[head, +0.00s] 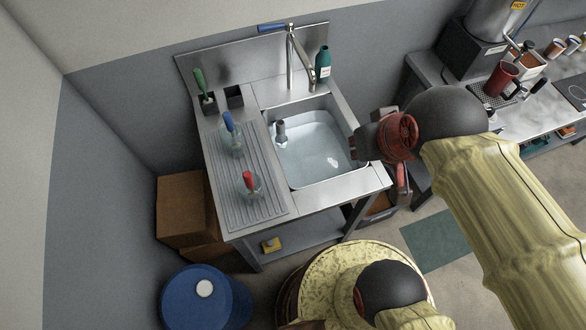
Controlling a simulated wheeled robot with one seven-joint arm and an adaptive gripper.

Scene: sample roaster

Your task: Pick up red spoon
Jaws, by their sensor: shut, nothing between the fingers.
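A red handle (248,179), which looks like the red spoon's, stands upright in a clear glass (251,191) near the front of the ribbed drainboard (232,208). The spoon's lower part is hard to make out through the glass. My gripper (355,144) is over the right edge of the sink, up and to the right of the red spoon and well apart from it. It points left, is shut and holds nothing.
A second glass with a blue-handled utensil (229,121) stands farther back on the drainboard. A green-handled brush (201,84) stands in a dark holder behind it. The water-filled sink (318,166) lies between my gripper and the glasses; the tap (291,62) rises behind.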

